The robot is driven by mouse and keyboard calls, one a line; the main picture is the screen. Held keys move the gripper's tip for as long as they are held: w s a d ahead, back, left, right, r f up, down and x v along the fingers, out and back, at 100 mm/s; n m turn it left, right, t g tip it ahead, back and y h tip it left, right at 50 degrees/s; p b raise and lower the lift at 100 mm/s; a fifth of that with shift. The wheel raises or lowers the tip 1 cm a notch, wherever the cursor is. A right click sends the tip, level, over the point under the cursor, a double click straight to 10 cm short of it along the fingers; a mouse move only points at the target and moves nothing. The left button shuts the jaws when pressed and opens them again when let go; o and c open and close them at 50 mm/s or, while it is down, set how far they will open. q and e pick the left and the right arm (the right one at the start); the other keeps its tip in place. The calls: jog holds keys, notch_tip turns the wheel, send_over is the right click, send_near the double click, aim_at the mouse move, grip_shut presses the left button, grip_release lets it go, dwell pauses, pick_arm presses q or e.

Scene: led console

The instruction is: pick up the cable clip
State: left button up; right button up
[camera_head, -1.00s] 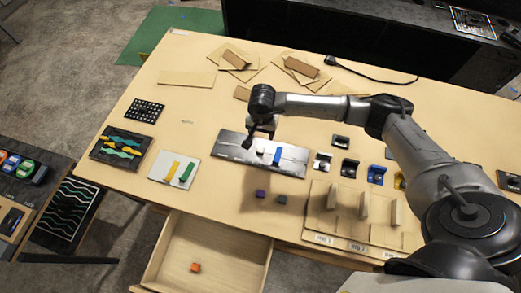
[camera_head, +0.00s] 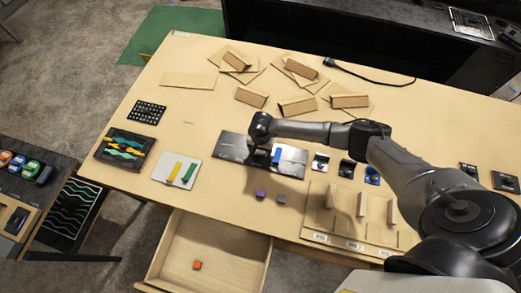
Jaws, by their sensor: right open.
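My right gripper (camera_head: 249,153) hangs open over a dark and silver panel (camera_head: 290,167) in the middle of the table. The wrist hides part of the panel, and the fingers are small and dark. A blue upright piece (camera_head: 276,155) stands on the panel, just right of the gripper. I cannot tell for sure which small piece is the cable clip. Small purple (camera_head: 260,194) and dark grey (camera_head: 281,199) blocks lie in front of the panel. An orange block (camera_head: 197,265) lies in the open drawer. My left gripper is not in view.
Small black, silver and blue brackets (camera_head: 346,167) stand right of the panel. A wooden rack with uprights (camera_head: 318,218) is at the front right. Cardboard pieces (camera_head: 298,107) lie at the back. A white plate with yellow and green strips (camera_head: 158,174) is at left. The drawer (camera_head: 225,240) is open.

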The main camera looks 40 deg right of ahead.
jog(key=shift+f, duration=0.25)
jog(key=c, duration=1)
